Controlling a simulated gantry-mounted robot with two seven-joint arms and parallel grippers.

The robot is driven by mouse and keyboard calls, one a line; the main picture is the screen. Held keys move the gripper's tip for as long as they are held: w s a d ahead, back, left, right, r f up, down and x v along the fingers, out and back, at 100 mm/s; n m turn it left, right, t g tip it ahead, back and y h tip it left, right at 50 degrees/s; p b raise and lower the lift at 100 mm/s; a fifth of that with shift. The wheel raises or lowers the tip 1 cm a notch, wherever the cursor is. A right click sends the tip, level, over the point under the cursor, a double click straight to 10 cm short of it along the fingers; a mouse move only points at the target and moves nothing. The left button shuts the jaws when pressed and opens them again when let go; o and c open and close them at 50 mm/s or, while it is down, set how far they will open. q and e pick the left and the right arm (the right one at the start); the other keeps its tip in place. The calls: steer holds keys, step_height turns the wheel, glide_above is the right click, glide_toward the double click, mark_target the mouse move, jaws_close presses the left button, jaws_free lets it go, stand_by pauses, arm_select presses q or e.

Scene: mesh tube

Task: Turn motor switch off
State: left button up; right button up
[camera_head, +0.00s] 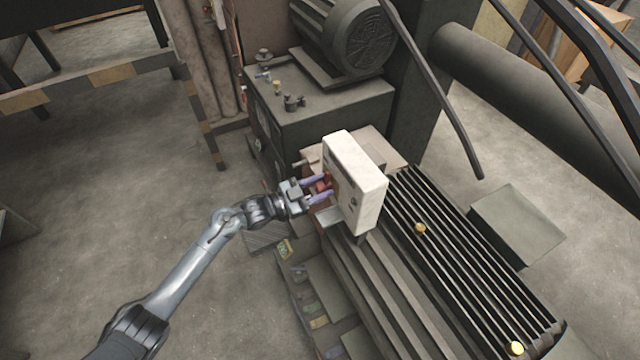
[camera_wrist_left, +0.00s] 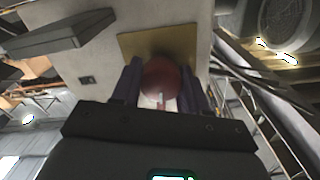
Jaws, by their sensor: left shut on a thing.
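The motor switch is a red round knob (camera_head: 323,185) on the left-facing side of a white box (camera_head: 358,185). In the left wrist view the red knob (camera_wrist_left: 163,82) sits in front of a yellow plate (camera_wrist_left: 150,45) on the box face. My left gripper (camera_head: 320,190) is shut on the red knob, with one purple finger on each side of it. The fingers also show in the left wrist view (camera_wrist_left: 163,88). The knob's exact turn angle cannot be told. My right gripper is not in view.
The box stands on a machine with dark ribbed slats (camera_head: 470,270) to its right. A large motor (camera_head: 350,35) on a grey cabinet (camera_head: 320,110) is behind. A striped barrier (camera_head: 95,78) stands at upper left. The floor (camera_head: 110,190) at left is clear.

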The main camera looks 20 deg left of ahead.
arm_select(q)
steer(key=shift+r+n, duration=0.2)
steer(key=shift+n, duration=0.4)
steer(key=o, duration=1)
steer(key=shift+f, duration=0.1)
steer(key=shift+v, duration=5.4)
steer(key=shift+f, duration=0.1)
